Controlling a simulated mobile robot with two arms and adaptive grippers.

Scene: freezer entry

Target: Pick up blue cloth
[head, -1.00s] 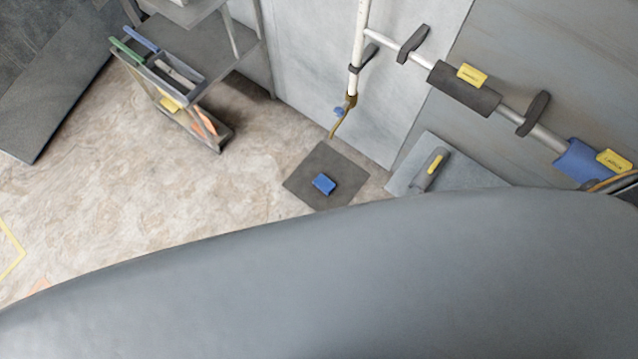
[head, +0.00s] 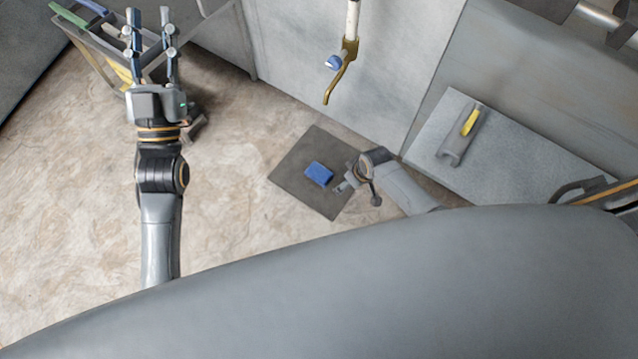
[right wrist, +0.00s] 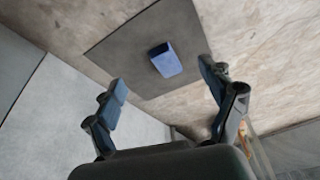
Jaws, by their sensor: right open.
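The blue cloth (head: 319,174) is a small folded block lying on a dark grey square mat (head: 298,189) on the floor. It also shows in the right wrist view (right wrist: 165,60), beyond and between my fingertips. My right gripper (head: 344,186) is just right of the cloth in the head view, over the mat's edge. In the right wrist view my right gripper (right wrist: 163,88) is open and empty, its fingers apart from the cloth. My left gripper (head: 150,22) is open at the upper left, its two fingers upright and spread, with nothing seen between them.
A cart holding green and blue handled items (head: 66,15) stands behind my left gripper. A grey panel with a yellow-marked handle (head: 466,125) is at the right.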

